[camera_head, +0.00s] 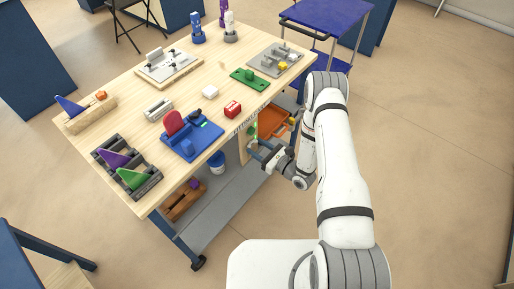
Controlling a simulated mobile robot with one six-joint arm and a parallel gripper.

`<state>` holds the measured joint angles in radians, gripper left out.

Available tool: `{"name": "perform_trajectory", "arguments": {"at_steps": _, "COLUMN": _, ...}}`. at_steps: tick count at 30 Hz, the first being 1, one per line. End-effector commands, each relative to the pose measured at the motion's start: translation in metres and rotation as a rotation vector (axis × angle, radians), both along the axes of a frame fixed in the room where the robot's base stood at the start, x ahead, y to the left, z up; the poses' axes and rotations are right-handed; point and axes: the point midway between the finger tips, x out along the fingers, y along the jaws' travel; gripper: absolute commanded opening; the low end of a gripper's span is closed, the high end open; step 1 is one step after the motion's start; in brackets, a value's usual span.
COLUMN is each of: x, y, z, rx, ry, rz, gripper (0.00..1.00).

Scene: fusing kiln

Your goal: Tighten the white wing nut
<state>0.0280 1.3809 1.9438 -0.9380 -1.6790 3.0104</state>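My gripper (256,148) is low at the table's front edge, beside the orange panel. Its fingers point left toward the table's side. It is too small here to tell whether they are open or shut, or whether they touch anything. A small green piece (253,131) shows just above the fingers, below the lettered table edge. A small pale spot lies by the fingertips, but I cannot tell whether it is the white wing nut. The wing nut is not clearly made out anywhere else.
The wooden table (130,100) carries a blue fixture (192,138), a red block (232,109), a white block (210,92), a green plate (249,80) and a grey plate (262,64). An orange tray (274,121) and a grey lower shelf (222,200) are under it. The floor at right is clear.

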Motion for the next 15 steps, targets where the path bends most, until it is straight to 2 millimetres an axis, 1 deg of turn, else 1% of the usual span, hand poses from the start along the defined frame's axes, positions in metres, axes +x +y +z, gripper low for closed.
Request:
{"name": "perform_trajectory", "arguments": {"at_steps": 1, "x": 0.0002, "y": -0.0001, "z": 0.0001, "rx": 0.000, "ry": 0.000, "rz": 0.000, "gripper": 0.52}}
{"name": "perform_trajectory", "arguments": {"at_steps": 6, "x": -0.0003, "y": 0.0010, "z": 0.0003, "rx": 0.000, "ry": -0.001, "rz": 0.003, "gripper": 0.65}}
{"name": "perform_trajectory", "arguments": {"at_steps": 12, "x": -0.0007, "y": 0.0015, "z": 0.0004, "rx": 0.000, "ry": -0.001, "rz": 0.005, "gripper": 0.65}}
{"name": "perform_trajectory", "arguments": {"at_steps": 15, "x": -0.0031, "y": -0.0030, "z": -0.0002, "rx": -0.001, "ry": -0.001, "rz": 0.003, "gripper": 0.65}}
